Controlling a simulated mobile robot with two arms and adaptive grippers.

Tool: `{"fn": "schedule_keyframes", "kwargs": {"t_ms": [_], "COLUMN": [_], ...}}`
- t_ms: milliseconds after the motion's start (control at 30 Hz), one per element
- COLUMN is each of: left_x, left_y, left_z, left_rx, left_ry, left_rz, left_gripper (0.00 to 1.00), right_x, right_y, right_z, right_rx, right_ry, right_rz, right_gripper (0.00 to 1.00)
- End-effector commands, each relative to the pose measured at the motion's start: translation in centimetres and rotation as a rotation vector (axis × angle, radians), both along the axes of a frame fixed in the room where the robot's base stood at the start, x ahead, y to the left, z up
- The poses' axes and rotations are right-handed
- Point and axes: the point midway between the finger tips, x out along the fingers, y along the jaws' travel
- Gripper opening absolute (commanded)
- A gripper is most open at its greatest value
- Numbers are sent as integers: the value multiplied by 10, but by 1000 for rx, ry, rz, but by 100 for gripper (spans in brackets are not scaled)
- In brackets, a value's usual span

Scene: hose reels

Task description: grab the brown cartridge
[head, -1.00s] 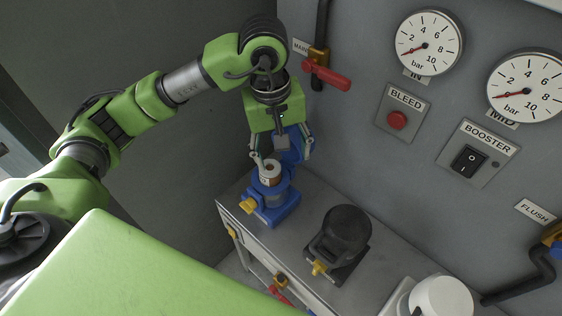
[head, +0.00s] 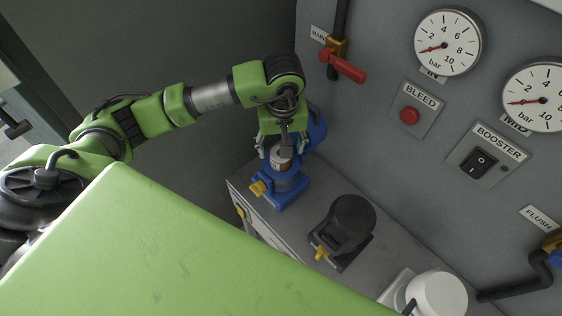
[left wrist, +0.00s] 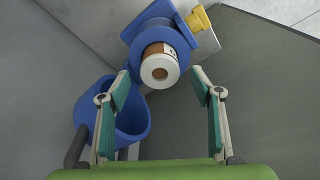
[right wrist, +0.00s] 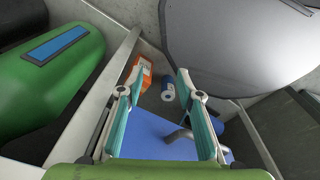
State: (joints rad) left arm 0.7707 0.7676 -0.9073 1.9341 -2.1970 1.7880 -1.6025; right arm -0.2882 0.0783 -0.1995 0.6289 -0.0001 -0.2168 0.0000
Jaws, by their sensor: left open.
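The brown cartridge (head: 281,162), with a white end cap, stands in the blue housing (head: 287,190) on the grey bench. It also shows in the left wrist view (left wrist: 160,66), its white end with a dark centre hole facing the camera. My left gripper (head: 282,152) is open just over the cartridge. In the left wrist view its two fingers (left wrist: 161,78) are spread on either side of the cartridge end, with gaps and no visible grip. My right gripper (right wrist: 159,77) is open and empty in the right wrist view, away from the cartridge.
A blue cup-shaped vessel (left wrist: 132,122) is close beside the left finger. A black housing (head: 345,226) and a white one (head: 437,294) stand further along the bench. The gauge panel wall rises behind. An orange box (right wrist: 141,76) and a blue-and-white cylinder (right wrist: 168,92) lie near my right gripper.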

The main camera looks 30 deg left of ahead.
Motion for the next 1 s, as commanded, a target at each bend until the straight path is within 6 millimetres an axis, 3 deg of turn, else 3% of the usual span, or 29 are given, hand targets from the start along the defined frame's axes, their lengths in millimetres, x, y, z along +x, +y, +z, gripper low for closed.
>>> {"fn": "schedule_keyframes", "kwargs": {"t_ms": [67, 233, 500, 567, 733, 1000], "left_x": [-1, 2, 3, 3, 3, 3], "left_y": [0, 1, 2, 2, 2, 2], "left_z": [-7, -29, -34, -34, -34, -32], "left_rx": [0, 0, 0, 0, 0, 0], "left_ry": [6, 4, 0, 0, 0, -1], "left_rz": [1, 1, 0, 0, 0, 1], "left_gripper": [59, 59, 59, 46, 2, 0], "right_x": [-1, -10, -22, -22, -20, -16], "right_y": [0, 0, -1, -1, -1, -1], "right_z": [13, 17, 16, 16, 16, 16], "right_rx": [1, -1, -3, -3, -3, -2], "right_ry": [1, 14, 32, 32, 30, 24], "right_rz": [0, 0, 1, 1, 1, 1], "right_gripper": [33, 33, 33, 33, 33, 33]}}
